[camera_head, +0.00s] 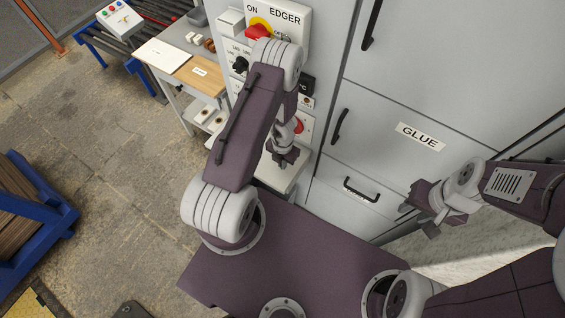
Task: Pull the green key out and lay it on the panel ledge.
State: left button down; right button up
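The control panel (290,20) is on the grey machine front, with a red knob on a yellow disc, black dials and a red button lower down. I cannot make out a green key; my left arm covers part of the panel. A pale ledge (297,178) sticks out below the panel. My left gripper (284,160) points down just above the ledge, partly behind my arm. I cannot tell whether its fingers are apart or hold anything. My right gripper (419,221) is open and empty in front of the lower drawers, away from the panel.
Grey drawers with black handles, one labelled GLUE (420,136), fill the right side. A small table (166,53) with white and wooden boards stands left of the panel. A roller conveyor (110,50) is behind it. A blue rack (45,215) stands at the left. Floor between is clear.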

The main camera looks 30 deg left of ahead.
pick_arm(q)
jog(key=c, duration=1.5)
grip_release()
jog(key=shift+c, duration=0.2)
notch_tip(320, 180, up, 9)
jog(key=p, duration=0.9)
jog(key=shift+r, duration=0.15)
